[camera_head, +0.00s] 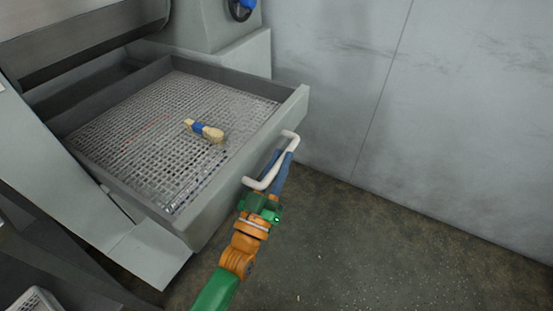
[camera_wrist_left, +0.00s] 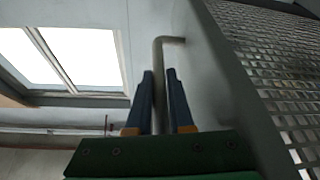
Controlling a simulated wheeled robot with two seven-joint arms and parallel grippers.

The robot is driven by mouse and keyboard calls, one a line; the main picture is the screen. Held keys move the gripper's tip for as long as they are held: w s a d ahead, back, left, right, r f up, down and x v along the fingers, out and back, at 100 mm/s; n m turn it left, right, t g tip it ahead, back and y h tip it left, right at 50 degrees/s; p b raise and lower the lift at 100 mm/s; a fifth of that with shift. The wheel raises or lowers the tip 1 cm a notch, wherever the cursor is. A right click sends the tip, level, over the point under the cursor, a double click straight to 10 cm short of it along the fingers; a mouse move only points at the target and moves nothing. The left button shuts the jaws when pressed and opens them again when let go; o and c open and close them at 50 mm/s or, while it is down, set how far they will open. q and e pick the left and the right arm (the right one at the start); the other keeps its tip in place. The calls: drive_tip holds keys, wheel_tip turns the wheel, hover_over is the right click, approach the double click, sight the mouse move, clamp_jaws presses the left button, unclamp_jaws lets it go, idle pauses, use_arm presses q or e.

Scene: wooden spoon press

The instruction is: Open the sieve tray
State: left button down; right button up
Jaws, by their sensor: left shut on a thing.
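The sieve tray (camera_head: 217,205) is a grey metal drawer with a mesh floor. It stands pulled out from the machine, its mesh exposed in the head view. A pale bent bar handle (camera_head: 291,136) is fixed to its front wall; it also shows in the left wrist view (camera_wrist_left: 158,52). My left gripper (camera_head: 278,165) is shut on this handle, with its blue fingers on either side of the bar in the left wrist view (camera_wrist_left: 160,78). The fingers hide part of the handle in the head view. My right gripper is not in view.
A small wooden piece with a blue band (camera_head: 207,131) lies on the mesh. The grey machine body (camera_head: 208,25) stands behind the tray. A grey wall (camera_head: 420,110) rises at the right. Bare dark floor (camera_head: 380,240) lies clear in front of the tray.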

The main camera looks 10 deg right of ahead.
use_arm(q)
drive_tip(key=shift+s+d, duration=0.15)
drive_tip(key=shift+d, duration=0.05)
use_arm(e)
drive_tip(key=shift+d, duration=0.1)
use_arm(q)
drive_tip(key=c, duration=0.9)
unclamp_jaws()
drive_tip(key=shift+o, duration=0.5)
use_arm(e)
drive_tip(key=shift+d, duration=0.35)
use_arm(q)
drive_tip(key=shift+a+f, duration=0.1)
drive_tip(key=v, duration=0.7)
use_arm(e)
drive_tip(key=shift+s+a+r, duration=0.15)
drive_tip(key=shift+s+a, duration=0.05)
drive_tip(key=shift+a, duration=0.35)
use_arm(q)
drive_tip(key=shift+f, duration=0.1)
